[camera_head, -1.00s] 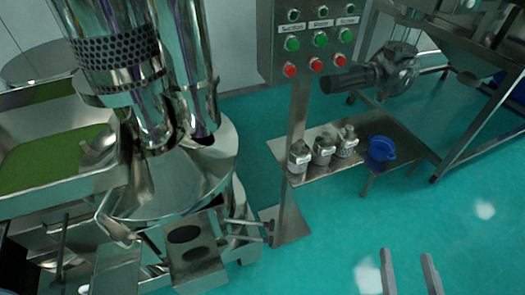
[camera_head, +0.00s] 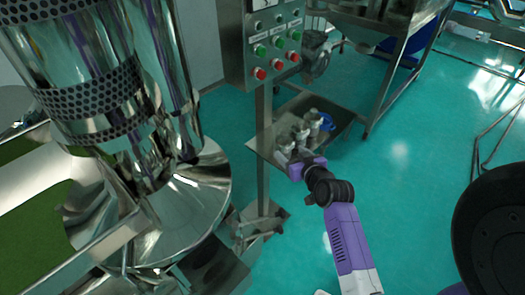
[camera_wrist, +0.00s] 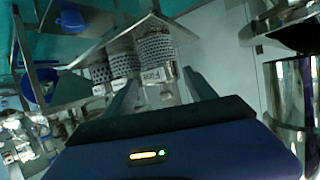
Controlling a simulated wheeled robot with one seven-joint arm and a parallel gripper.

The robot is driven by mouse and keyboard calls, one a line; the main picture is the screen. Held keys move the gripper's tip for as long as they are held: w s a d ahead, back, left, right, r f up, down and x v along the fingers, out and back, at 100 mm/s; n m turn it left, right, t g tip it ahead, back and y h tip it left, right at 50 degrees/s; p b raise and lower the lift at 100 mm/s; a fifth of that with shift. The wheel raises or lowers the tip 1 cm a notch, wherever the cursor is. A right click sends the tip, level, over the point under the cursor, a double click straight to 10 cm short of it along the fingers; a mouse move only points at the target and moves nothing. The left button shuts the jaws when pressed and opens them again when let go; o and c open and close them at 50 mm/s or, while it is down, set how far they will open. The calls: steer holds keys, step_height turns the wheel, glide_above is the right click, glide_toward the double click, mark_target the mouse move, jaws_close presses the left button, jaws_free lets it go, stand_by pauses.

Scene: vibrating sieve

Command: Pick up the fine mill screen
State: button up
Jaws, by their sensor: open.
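The fine mill screen (camera_wrist: 155,48) is a grey perforated cylinder in the wrist view, the rightmost of three. Its white label is small and seems to read "Fine". My gripper (camera_wrist: 161,78) is open, with one finger on each side of this screen's labelled end. I cannot tell whether the fingers touch it. In the head view the nearest screen (camera_head: 285,148) stands on the shelf (camera_head: 340,114), just beyond my gripper (camera_head: 293,165). My gripper partly hides it there.
Two similar screens (camera_wrist: 122,58) (camera_wrist: 98,68) stand close beside it in a row. A blue scoop (camera_head: 326,122) lies at the shelf's far end. The button panel (camera_head: 270,45) and its post rise left of the shelf.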

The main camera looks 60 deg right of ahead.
mark_target(283, 146)
steer(key=shift+a+f, duration=0.1)
steer(key=shift+f, duration=0.1)
steer(key=shift+x, duration=0.8)
steer(key=shift+p+x, duration=0.7)
steer(key=shift+x, duration=2.35)
steer(key=shift+r, duration=0.1)
jaws_close()
